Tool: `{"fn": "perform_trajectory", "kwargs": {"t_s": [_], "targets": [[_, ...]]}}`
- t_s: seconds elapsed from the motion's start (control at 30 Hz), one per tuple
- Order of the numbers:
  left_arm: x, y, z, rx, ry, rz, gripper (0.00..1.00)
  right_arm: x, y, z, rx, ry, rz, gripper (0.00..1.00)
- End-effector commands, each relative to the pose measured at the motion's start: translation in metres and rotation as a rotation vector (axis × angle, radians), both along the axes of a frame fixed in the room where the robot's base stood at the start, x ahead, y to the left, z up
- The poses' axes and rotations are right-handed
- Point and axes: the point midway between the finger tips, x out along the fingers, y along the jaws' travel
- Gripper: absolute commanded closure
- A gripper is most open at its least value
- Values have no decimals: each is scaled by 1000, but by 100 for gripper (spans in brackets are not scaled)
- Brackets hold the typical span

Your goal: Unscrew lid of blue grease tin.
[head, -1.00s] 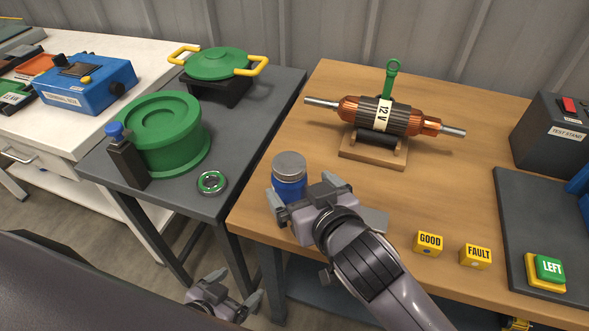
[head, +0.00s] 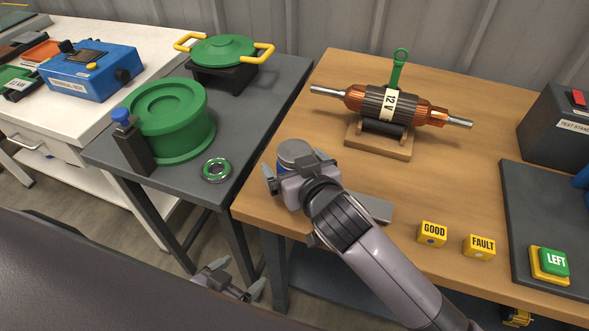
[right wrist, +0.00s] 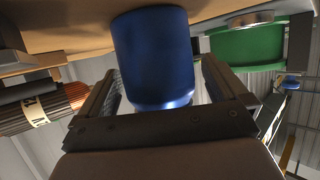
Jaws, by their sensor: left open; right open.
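The blue grease tin stands upright near the left edge of the wooden table, with its grey lid (head: 295,151) on top. My right gripper (head: 296,168) is open at the tin and hides most of its blue body in the head view. In the right wrist view the blue tin body (right wrist: 153,55) lies between the two spread fingers of my right gripper (right wrist: 162,88), with gaps visible beside it. The lid cannot be made out there. My left gripper (head: 238,280) is open and empty, low beside the tables, away from the tin.
A rotor (head: 390,105) rests on a wooden stand behind the tin. GOOD (head: 432,233) and FAULT (head: 479,246) blocks lie to the right.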

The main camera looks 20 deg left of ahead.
Motion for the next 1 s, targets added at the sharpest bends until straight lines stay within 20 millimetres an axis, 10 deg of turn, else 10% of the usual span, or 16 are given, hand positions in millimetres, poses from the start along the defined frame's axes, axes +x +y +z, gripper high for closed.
{"fn": "perform_trajectory", "kwargs": {"t_s": [0.07, 0.3, 0.73, 1.0], "targets": [[0, 0, 0, 0, 0, 0, 11, 0, 0, 0, 0, 0, 0, 4], [0, 0, 0, 0, 0, 0, 11, 0, 0, 2, 3, -4, 1, 76], [0, 0, 2, 0, -1, 0, 11, 0, 1, 15, 4, -4, 1, 76], [0, 0, 8, -1, -1, -1, 11, 0, 1, 70, 9, -9, 3, 76]]}}
